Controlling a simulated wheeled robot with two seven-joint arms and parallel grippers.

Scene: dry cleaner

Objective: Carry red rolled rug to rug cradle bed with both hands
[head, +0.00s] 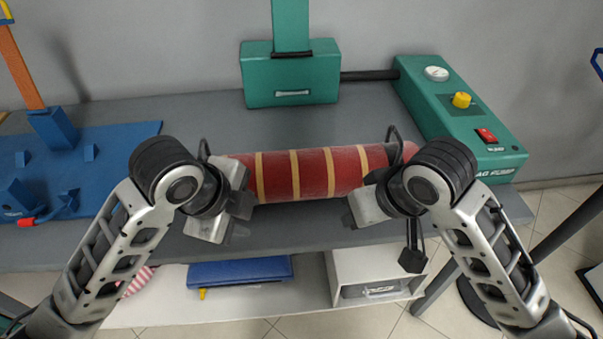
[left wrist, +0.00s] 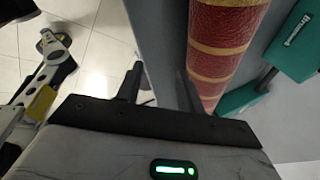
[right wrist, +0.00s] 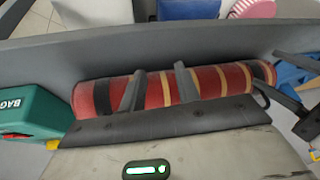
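The red rolled rug (head: 312,172) with yellow stripes lies lengthwise across the grey table (head: 190,110). Dark bands show near its ends in the right wrist view (right wrist: 205,84). My left gripper (head: 222,218) is at the rug's left end, on the near side. In the left wrist view its fingers (left wrist: 158,90) are apart with no rug between them; the rug (left wrist: 222,45) is beside them. My right gripper (head: 368,206) is at the rug's right end. Its fingers (right wrist: 158,90) are apart, in front of the rug. I cannot tell for certain which thing is the cradle bed.
A blue platform (head: 110,145) with upright blocks lies at the left. A lower shelf holds a blue item (head: 240,272) and a white box (head: 345,265).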

